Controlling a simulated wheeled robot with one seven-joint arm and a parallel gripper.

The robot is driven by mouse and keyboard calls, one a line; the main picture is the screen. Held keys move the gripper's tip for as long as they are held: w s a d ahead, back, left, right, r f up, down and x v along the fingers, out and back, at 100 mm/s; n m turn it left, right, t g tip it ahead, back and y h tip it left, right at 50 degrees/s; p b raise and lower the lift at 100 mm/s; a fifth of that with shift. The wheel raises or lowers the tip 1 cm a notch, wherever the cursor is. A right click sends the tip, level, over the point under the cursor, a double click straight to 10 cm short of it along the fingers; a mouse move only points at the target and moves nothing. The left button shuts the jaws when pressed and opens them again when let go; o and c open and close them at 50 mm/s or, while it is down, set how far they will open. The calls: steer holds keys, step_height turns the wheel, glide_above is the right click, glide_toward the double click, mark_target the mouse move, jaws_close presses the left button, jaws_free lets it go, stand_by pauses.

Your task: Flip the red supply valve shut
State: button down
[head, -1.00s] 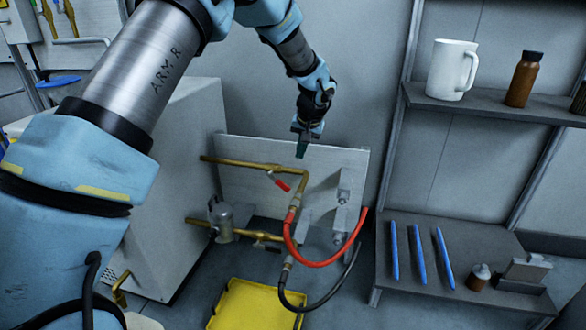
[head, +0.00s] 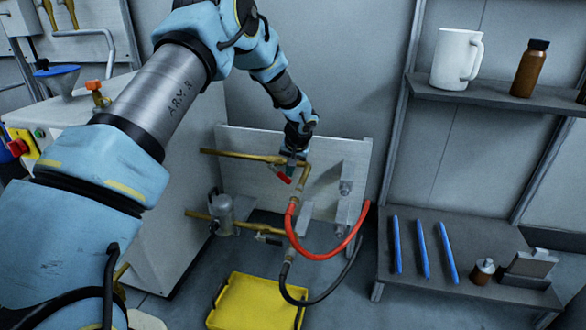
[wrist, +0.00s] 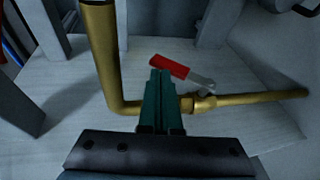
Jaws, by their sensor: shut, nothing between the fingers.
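The red supply valve handle (head: 281,174) is a short red lever below the upper brass pipe (head: 235,155). It hangs tilted, slanting down to the right in the head view. In the wrist view the red handle (wrist: 169,66) lies just beyond the fingertips, with its grey metal stem running right toward the brass valve body (wrist: 200,103). My gripper (head: 290,165) is at the pipe close to the handle; in the wrist view its dark green fingers (wrist: 160,75) are shut together and empty, overlapping the pipe. Whether they touch the handle I cannot tell.
A red hose (head: 325,256) and a black hose (head: 291,292) curve below the panel. A lower brass pipe (head: 199,215) carries a grey fitting. A yellow tray (head: 255,303) lies on the floor. Shelves (head: 450,240) stand at the right.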

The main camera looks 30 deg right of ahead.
mark_target(287, 180)
stand_by(0.3)
steer(key=shift+f+b, duration=0.25)
steer(key=shift+b, duration=0.25)
steer(key=shift+f+t+y+b, duration=0.2)
steer(key=shift+t+y+b, duration=0.2)
steer(key=shift+b, duration=0.05)
steer(key=shift+f+m+t+y+b, duration=0.3)
steer(key=shift+f+t+y+b, duration=0.4)
steer(key=shift+b, duration=0.4)
steer(key=shift+w+a+f, duration=0.1)
steer(key=shift+w+a+f+b, duration=0.1)
steer(key=shift+a+f+b, duration=0.05)
steer(key=shift+f+b, duration=0.3)
steer(key=shift+f, duration=0.1)
